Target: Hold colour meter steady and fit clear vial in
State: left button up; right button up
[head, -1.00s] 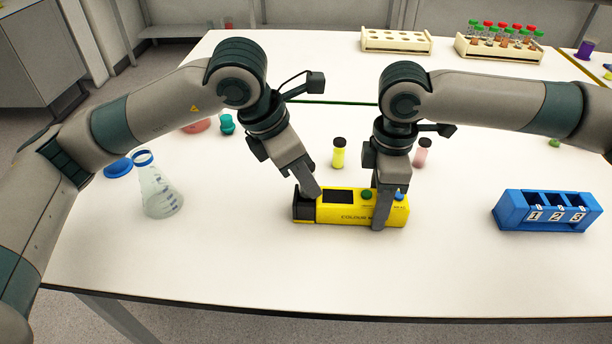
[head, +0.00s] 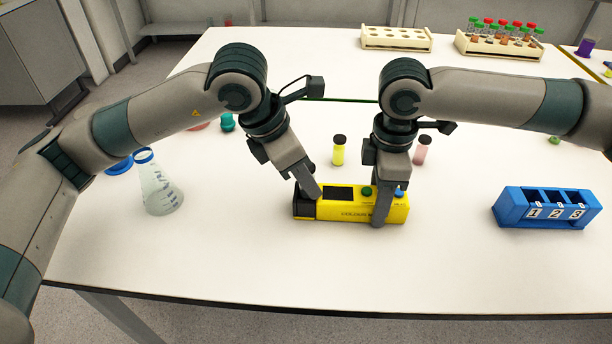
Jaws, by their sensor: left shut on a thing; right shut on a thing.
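The yellow colour meter (head: 347,213) lies on the white table in front of me, with a black left end, a dark screen and green and blue buttons on top. My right gripper (head: 380,215) is shut across the meter's right part, one finger down its front face. My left gripper (head: 312,192) is tilted, its fingertips at the top of the meter's black left end. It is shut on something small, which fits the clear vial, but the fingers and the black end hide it. I cannot tell how deep it sits.
A yellow vial (head: 339,151) and a pink vial (head: 422,150) stand behind the meter. A conical flask (head: 159,188) stands left, a blue numbered rack (head: 546,211) right. Cream racks (head: 395,40) stand at the back. The table front is clear.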

dwell(0.3)
pick_arm(q)
jog(key=shift+r, duration=0.5)
dwell(0.4)
jog(key=shift+f, duration=0.65)
dwell(0.6)
jog(key=shift+r, duration=0.1)
jog(key=shift+r, duration=0.55)
dwell(0.3)
jog(key=o, duration=1.1)
